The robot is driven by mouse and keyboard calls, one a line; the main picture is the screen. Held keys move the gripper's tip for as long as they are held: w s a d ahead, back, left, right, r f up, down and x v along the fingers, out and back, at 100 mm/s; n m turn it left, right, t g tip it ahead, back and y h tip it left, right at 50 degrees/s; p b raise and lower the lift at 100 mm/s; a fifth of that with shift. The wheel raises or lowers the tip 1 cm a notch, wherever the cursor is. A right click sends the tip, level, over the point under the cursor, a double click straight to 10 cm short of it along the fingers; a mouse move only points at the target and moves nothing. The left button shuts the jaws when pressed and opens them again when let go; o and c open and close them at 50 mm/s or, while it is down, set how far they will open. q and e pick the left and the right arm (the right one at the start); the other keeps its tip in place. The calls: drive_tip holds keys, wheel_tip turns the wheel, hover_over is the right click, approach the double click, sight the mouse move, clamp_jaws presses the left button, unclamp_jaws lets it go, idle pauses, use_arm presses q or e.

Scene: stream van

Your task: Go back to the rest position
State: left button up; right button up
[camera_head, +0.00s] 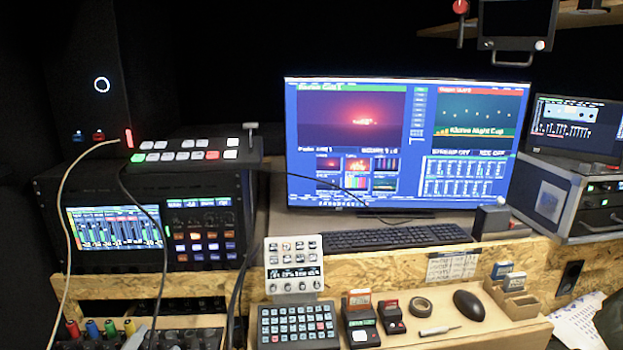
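Neither my left nor my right gripper shows in the head view. No arm of mine can be made out clearly. A dark shape cut off at the lower right edge cannot be identified. The desk (440,337) with its equipment lies in front of me, and nothing is seen being held.
A large monitor (345,115) stands behind a keyboard (395,237). A rack unit with a switcher (185,155) is at left. A button pad (298,325), tape roll (420,307), mouse (469,305) and wooden holder (520,306) crowd the front shelf. Cables hang at left.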

use_arm(q)
drive_tip(key=s+f+n+g, duration=0.3)
drive_tip(key=s+f+g, duration=0.45)
drive_tip(key=s, duration=0.35)
drive_tip(key=s+f+n+g, duration=0.3)
drive_tip(key=s+f+g, duration=0.4)
drive_tip(key=s, duration=0.4)
drive_tip(key=w+d+f+t+h+b, duration=0.1)
drive_tip(key=w+d+f+t+b, duration=0.1)
drive_tip(key=f+t, duration=0.2)
drive_tip(key=w+d+f+t+h+b, duration=0.1)
drive_tip(key=w+f+t+b, duration=0.1)
drive_tip(key=f, duration=0.8)
drive_tip(key=shift+w+d+t+h, duration=0.3)
drive_tip(key=shift+w+d+t, duration=0.1)
drive_tip(key=shift+w+t, duration=0.55)
